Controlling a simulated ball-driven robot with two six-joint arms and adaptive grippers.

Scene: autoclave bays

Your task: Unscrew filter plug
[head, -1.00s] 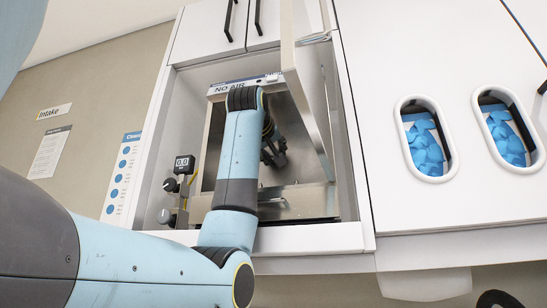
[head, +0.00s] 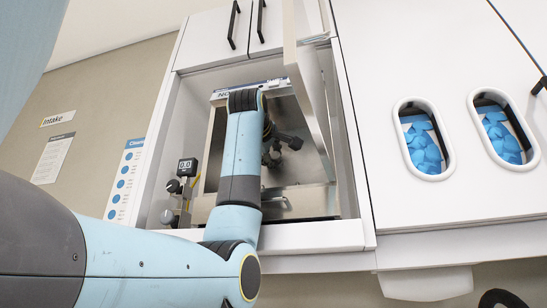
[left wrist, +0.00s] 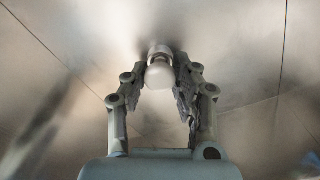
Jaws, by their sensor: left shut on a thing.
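The filter plug (left wrist: 159,73) is a small pale, rounded piece in the left wrist view, in front of the brushed metal wall of the chamber. My left gripper (left wrist: 161,82) is shut on it, with one finger on each side. I cannot tell whether the plug touches the wall behind it. In the head view my left gripper (head: 283,146) is inside the open autoclave chamber (head: 300,190), partly behind my forearm. The plug is hidden there. My right gripper is not in view.
The open chamber door (head: 313,90) stands close to the right of my left gripper. A small gauge (head: 187,167) with knobs is at the chamber's left. Two oval openings with blue contents (head: 424,145) are in the white panel at right. Cabinet doors are above.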

